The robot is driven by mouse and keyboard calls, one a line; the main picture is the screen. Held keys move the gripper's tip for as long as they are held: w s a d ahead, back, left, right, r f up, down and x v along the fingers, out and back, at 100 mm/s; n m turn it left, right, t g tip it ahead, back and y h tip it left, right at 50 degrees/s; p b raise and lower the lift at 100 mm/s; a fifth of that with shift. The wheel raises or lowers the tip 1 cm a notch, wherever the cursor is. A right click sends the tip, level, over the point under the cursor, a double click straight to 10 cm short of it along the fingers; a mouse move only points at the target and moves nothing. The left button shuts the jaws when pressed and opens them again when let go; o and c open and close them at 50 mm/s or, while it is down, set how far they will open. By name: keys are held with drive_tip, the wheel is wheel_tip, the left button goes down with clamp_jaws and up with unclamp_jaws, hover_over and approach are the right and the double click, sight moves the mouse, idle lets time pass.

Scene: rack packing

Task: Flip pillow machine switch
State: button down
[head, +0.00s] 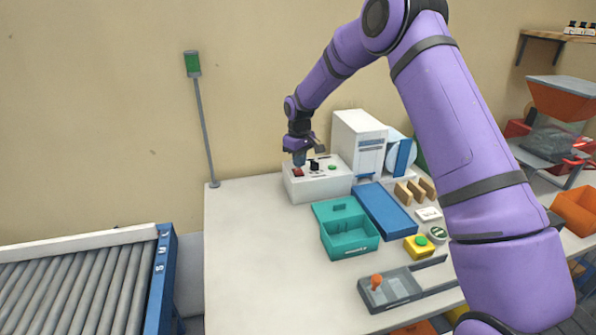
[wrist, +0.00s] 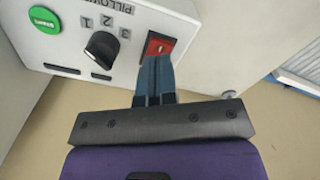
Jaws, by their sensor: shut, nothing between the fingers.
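The pillow machine (head: 318,184) is a white box at the back of the white table, with its control panel on top. The wrist view shows the panel (wrist: 150,20) with a red rocker switch (wrist: 160,45), a black knob (wrist: 102,48) marked 1, 2, 3, and a green start button (wrist: 44,18). The red switch (head: 298,171) also shows in the head view. My gripper (head: 299,163) is shut and empty over the switch. In the wrist view its fingertips (wrist: 157,62) overlap the lower part of the switch. I cannot tell whether they touch it.
A white and blue machine (head: 358,140) stands right behind the box. A teal open box (head: 350,240), a blue tray (head: 384,206), a yellow button box (head: 418,247) and a grey joystick panel (head: 392,290) lie in front. A roller conveyor (head: 80,290) is at lower left. The table's left part is clear.

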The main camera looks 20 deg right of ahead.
sight(299, 172)
drive_tip(key=shift+f, duration=1.3)
idle(0.8)
drive_tip(key=shift+r, duration=3.55)
